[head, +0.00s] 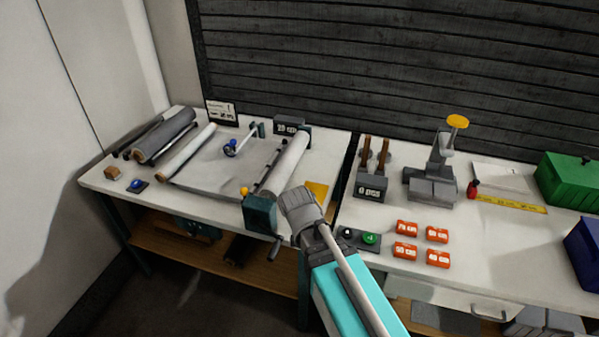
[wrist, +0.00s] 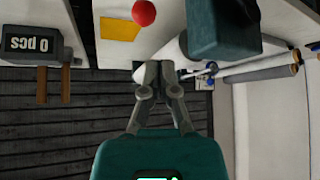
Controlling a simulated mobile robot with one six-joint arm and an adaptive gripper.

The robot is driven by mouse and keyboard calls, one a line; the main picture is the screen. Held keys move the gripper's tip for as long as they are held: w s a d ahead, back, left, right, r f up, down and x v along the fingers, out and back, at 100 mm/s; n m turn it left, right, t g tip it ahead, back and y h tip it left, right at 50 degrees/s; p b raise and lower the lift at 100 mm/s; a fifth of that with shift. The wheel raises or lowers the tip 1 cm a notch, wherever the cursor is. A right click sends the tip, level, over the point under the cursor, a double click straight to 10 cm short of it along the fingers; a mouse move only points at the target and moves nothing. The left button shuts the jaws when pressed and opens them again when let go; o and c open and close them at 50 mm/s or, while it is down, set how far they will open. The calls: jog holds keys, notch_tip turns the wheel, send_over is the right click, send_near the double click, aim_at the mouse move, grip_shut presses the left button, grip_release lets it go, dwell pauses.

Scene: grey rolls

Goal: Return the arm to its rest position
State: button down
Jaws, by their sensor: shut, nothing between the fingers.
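My arm reaches up from the bottom of the head view, with a teal link (head: 350,295) and a grey joint (head: 300,207) in front of the gap between the two benches. I cannot make out the fingers in the head view. In the wrist view my gripper (wrist: 152,68) has its two fingers brought together at the tips, with nothing held. It appears clear of the bench. That view shows the scene upside down, with a yellow patch (wrist: 119,27), a red ball (wrist: 143,12) and a dark teal block (wrist: 222,30) beyond the fingers.
The left bench (head: 105,178) carries grey rolls (head: 170,137), a sheet and a teal crank block (head: 261,214). The right bench (head: 500,245) carries a counter (head: 371,190), a grey press (head: 432,185), orange blocks (head: 405,228), a button box (head: 358,238) and a green box (head: 570,180).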

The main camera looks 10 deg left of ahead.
jog(key=shift+d, duration=0.1)
jog(key=s+d+f+m+g+h, duration=0.1)
jog(key=s+d+f+g, duration=0.1)
jog(key=d, duration=1.1)
jog(key=s+d+f+m+g, duration=0.1)
jog(key=s+d+g, duration=0.4)
jog(key=d, duration=0.7)
jog(key=shift+s+d+f+m+g+h, duration=0.35)
jog(key=shift+s+f, duration=0.2)
jog(key=shift+s, duration=0.65)
